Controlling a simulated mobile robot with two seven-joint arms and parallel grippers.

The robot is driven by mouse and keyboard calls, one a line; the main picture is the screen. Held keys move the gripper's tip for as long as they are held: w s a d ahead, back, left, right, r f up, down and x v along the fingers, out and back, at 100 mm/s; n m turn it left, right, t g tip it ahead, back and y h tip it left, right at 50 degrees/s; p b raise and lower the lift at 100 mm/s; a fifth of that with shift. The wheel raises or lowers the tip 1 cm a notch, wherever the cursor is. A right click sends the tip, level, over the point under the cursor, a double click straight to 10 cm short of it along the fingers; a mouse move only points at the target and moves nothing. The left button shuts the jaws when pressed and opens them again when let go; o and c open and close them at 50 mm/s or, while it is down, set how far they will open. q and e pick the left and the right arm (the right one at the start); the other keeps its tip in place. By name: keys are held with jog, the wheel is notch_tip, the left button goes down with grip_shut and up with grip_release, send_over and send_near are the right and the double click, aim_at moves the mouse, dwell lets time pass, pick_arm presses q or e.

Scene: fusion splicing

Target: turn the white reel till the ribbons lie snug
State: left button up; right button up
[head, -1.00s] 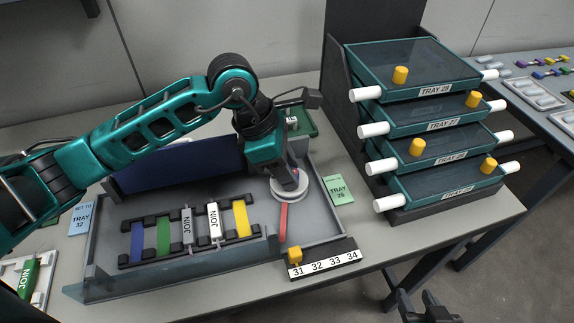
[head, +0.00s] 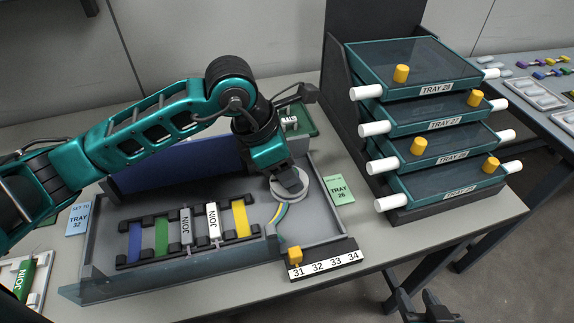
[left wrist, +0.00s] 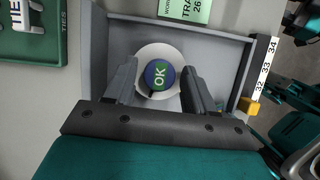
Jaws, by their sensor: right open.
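The white reel (head: 290,182) lies flat in the right part of the grey open tray (head: 325,227). In the left wrist view the reel (left wrist: 146,53) has a round hub (left wrist: 152,84), blue with a green part reading OK. My left gripper (left wrist: 160,70) is open, with one finger on each side of the hub and a gap showing on both sides. In the head view my left gripper hides part of the reel. Coloured ribbons (head: 278,213), yellow and bluish, curve from below the reel towards the holder. My right gripper (head: 425,306) is open and empty, low beyond the table's front edge.
Holders in the tray bear blue, green, grey, white and yellow pieces (head: 163,236). A yellow peg (head: 294,255) stands by slot 31 of the numbered strip (head: 325,262). Stacked teal trays (head: 430,119) rise at the right. A green card (head: 338,188) lies beside the tray.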

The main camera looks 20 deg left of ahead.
pick_arm(q)
jog(key=shift+o, duration=0.5)
jog(key=p+v, duration=0.1)
jog(key=v, duration=1.2)
jog(key=shift+f, duration=0.1)
